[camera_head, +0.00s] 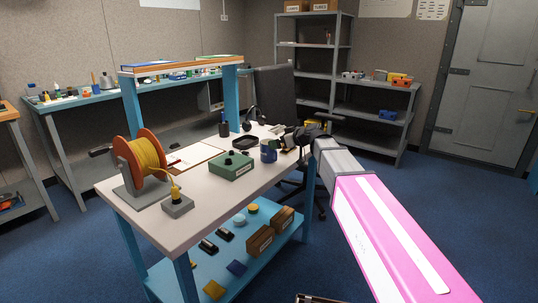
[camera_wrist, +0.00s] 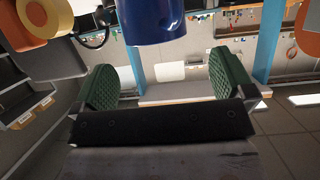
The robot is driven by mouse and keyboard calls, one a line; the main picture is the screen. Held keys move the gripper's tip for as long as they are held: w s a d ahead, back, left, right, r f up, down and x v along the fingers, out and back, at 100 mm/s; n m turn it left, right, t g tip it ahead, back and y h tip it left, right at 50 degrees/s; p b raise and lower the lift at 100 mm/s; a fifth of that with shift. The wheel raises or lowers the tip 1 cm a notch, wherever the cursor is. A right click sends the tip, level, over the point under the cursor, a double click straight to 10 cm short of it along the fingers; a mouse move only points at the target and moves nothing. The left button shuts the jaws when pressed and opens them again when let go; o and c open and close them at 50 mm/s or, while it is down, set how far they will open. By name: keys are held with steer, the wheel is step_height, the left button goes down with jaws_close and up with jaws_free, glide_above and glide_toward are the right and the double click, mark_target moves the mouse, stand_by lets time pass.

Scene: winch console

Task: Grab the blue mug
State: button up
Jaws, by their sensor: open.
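The blue mug (camera_head: 268,154) stands upright on the white worktop, near its right edge, beside a green box. In the wrist view the blue mug (camera_wrist: 150,20) shows at the top middle, cut off by the frame edge. My gripper (camera_head: 298,136) is just to the right of the mug in the head view. In the wrist view its two green-padded fingers (camera_wrist: 160,84) are spread wide with nothing between them. The mug appears beyond the fingers, apart from them. The mug's handle is not clear.
The green control box (camera_head: 232,165) is left of the mug, with a black tray (camera_head: 244,142) behind. A cable reel (camera_head: 142,160) and grey switch box (camera_head: 177,205) stand further left. A headset (camera_head: 254,118) and black chair (camera_head: 274,92) are behind. Bare worktop (camera_head: 222,200) lies in front.

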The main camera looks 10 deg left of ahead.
mark_target(270, 153)
steer(key=x, duration=0.4)
steer(key=shift+w+f, duration=0.25)
steer(key=shift+w, duration=0.2)
steer(key=shift+w+a+f, duration=0.1)
steer(key=shift+a+f, duration=0.05)
steer(key=shift+a, duration=0.3)
steer(key=c, duration=1.4)
